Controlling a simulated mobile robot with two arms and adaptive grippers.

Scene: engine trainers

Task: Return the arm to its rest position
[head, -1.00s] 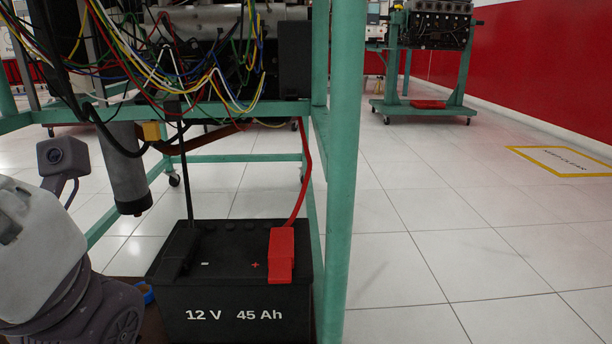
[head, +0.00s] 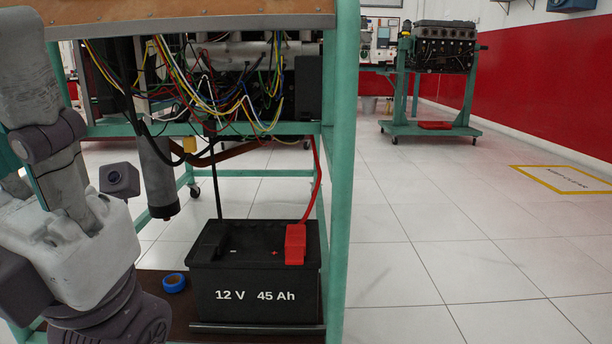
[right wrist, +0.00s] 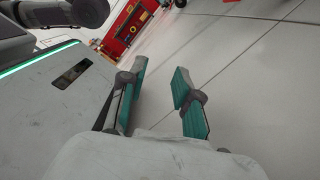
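My left arm (head: 60,240) comes in at the left of the head view, folded in front of the engine stand. A small camera (head: 118,179) shows beside it. My right arm and gripper do not show in the head view.
A black battery (head: 258,272) with a red terminal cover sits low on the stand's brown shelf (head: 180,320), beside blue tape (head: 174,282). Loose wires (head: 200,90) hang above. The green post (head: 342,170) stands right of it. The floor (head: 450,240) further right is clear.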

